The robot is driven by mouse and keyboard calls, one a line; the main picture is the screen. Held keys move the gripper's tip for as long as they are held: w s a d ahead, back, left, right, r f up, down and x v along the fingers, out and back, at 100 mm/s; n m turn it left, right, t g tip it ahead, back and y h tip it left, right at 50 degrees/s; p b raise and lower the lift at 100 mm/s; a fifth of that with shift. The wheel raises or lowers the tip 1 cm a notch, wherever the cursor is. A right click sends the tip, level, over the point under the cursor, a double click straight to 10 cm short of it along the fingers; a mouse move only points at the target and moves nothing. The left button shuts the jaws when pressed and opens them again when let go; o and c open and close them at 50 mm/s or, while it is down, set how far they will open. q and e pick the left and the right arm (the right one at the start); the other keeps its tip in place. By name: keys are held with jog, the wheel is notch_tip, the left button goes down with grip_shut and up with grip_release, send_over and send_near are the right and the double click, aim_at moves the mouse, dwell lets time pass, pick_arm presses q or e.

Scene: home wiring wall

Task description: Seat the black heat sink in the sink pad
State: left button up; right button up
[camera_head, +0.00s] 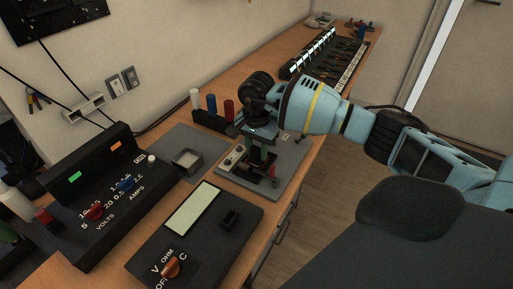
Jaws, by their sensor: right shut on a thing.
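My right gripper (260,131) comes in from the right and points down over a grey board (292,157) at the table's right edge. It is shut on a small dark piece, which seems to be the black heat sink, but the fingers and wrist hide most of it. The sink pad cannot be told apart among the small parts under the gripper, and whether the piece touches it cannot be seen. A green part and a red part (273,171) show on the board below the gripper. My left gripper is not in view.
A square tray (187,160) sits on a grey mat. White, blue and red cylinders (229,110) stand behind. A long rack (325,58) is at the back.

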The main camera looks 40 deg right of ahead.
aim_at(257, 148)
jog(key=shift+f, duration=0.4)
jog(key=o, duration=1.1)
jog(key=shift+c, duration=0.2)
jog(key=shift+r, duration=0.4)
notch_tip(257, 148, up, 7)
jog(key=shift+r, duration=0.1)
